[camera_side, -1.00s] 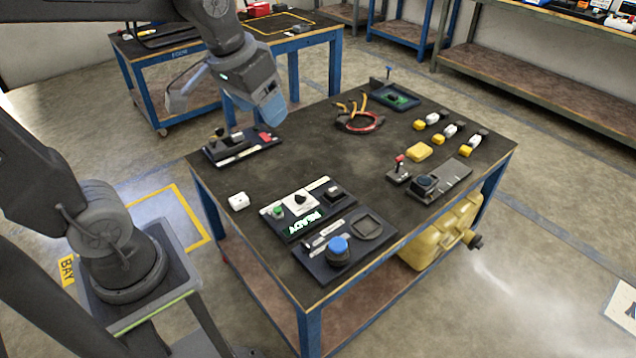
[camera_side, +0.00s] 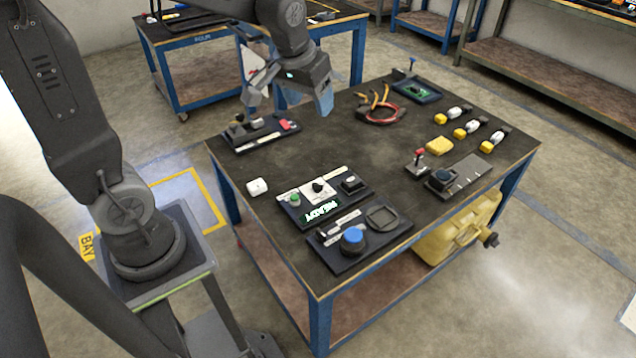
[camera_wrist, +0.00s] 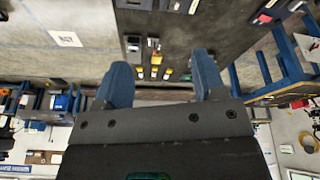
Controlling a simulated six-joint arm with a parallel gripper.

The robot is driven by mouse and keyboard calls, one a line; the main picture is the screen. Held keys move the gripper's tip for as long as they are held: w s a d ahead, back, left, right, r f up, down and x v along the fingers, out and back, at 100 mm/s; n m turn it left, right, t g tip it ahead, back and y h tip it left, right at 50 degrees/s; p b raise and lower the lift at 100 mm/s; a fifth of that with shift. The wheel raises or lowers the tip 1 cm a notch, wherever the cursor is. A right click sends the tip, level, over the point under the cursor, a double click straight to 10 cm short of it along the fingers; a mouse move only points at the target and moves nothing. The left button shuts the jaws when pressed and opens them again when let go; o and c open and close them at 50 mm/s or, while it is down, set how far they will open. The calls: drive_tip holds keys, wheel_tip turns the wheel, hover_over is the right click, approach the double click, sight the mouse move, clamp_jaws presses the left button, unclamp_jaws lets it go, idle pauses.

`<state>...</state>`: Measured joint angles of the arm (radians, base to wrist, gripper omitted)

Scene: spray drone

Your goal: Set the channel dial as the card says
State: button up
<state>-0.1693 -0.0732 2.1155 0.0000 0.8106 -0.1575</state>
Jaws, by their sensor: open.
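A black knob (camera_side: 318,186) sits on a white plate on the front panel (camera_side: 297,216), beside a green button (camera_side: 295,199) and above a lit green display that seems to read READY. A dark round dial (camera_side: 441,177) stands on a grey panel at the right. Lettering is too small to tell which one is the channel dial, and I cannot pick out the card for certain. My gripper (camera_side: 320,105) is raised over the table's far left part, well away from both. In the wrist view its two blue fingers (camera_wrist: 162,75) are apart, with nothing between them.
A blue round button (camera_side: 353,237) stands on the front plate. A white block (camera_side: 257,187) lies near the left edge. A switch panel (camera_side: 262,133), pliers (camera_side: 380,108) and several yellow connectors (camera_side: 466,130) lie further back. The table's middle (camera_side: 350,150) is clear.

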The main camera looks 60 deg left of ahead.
drive_tip(key=w+a+f+n+g, duration=0.2)
drive_tip(key=w+a+f+n, duration=0.1)
drive_tip(key=w+a+f, duration=0.55)
drive_tip(key=n+g, duration=0.1)
drive_tip(key=n, duration=0.1)
approach(317, 183)
drive_tip(key=shift+h, duration=0.3)
wheel_tip(317, 183, down, 10)
drive_tip(key=shift+w+a+r, duration=0.1)
drive_tip(key=shift+w+a, duration=0.05)
drive_tip(key=c, duration=0.9)
